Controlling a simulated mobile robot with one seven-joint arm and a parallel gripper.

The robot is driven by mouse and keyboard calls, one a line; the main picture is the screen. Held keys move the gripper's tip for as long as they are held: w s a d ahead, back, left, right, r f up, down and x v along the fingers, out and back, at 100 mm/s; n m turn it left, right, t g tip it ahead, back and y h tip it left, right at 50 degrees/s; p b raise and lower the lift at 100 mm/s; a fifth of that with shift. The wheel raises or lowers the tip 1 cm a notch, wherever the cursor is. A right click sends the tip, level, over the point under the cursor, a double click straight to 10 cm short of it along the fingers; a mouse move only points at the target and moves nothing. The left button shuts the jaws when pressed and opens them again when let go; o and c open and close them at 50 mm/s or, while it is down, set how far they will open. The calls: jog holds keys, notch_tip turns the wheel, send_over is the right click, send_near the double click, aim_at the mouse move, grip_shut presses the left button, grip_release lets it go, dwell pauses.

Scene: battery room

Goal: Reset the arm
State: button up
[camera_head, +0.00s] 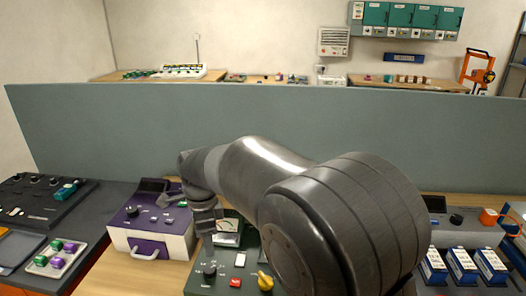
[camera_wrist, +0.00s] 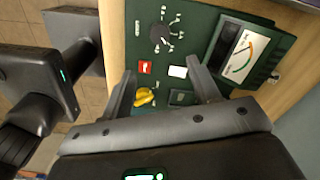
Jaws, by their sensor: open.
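My arm stretches across the middle of the head view, bent over the bench. My gripper shows in the wrist view (camera_wrist: 160,88) with its two fingers spread apart and nothing between them. The fingers are above a dark green panel (camera_wrist: 200,30), which has a black knob, a red button, a white button, a yellow knob and a needle meter. In the head view the same green panel (camera_head: 222,262) stands partly hidden behind my arm. I cannot tell the exact height of my fingers over it.
A purple and white box (camera_head: 160,242) stands left of the green panel. A tray with green and purple pieces (camera_head: 40,262) lies at the far left. Several blue-and-white boxes (camera_head: 462,265) stand at the right. A grey-green partition (camera_head: 110,130) rises behind the bench.

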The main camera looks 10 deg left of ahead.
jog(key=s+d+r+n+t, duration=0.1)
jog(key=d+r+n, duration=0.15)
jog(key=d, duration=0.45)
jog(key=s+d+r+n+t+y, duration=0.1)
jog(key=s+d+r+n, duration=0.15)
jog(key=d, duration=0.45)
jog(key=s+d+r+n, duration=0.1)
jog(key=d+r, duration=0.3)
jog(key=d, duration=0.4)
jog(key=s+d+f+n+t+h, duration=0.1)
jog(key=s+d+n+t, duration=0.2)
jog(key=s+d+n, duration=0.4)
jog(key=s+d, duration=0.5)
jog(key=d, duration=0.1)
jog(key=shift+s+d+f+t, duration=0.2)
jog(key=shift+s+f+t, duration=0.05)
jog(key=shift+s+t, duration=0.1)
jog(key=shift+c, duration=0.3)
